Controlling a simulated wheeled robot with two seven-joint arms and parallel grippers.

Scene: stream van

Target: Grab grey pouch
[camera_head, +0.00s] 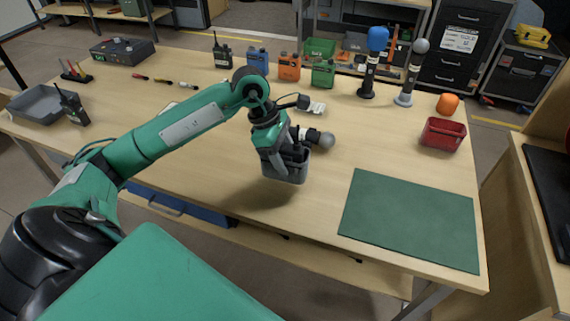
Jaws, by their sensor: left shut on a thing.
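My left gripper (276,150) reaches over the middle of the table, pointing down. It is shut on a dark grey pouch (291,171), which has an open-looking top. A shadow on the wood below suggests that the pouch is held a little above the table. The fingers are partly hidden by the wrist and the pouch. My right gripper is not in view.
A grey-headed microphone (326,140) lies just behind the pouch. A green mat (410,220) lies at the right front, with a red bin (443,133) beyond it. Two microphones stand upright behind (368,75). A grey tray (40,104) is at far left.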

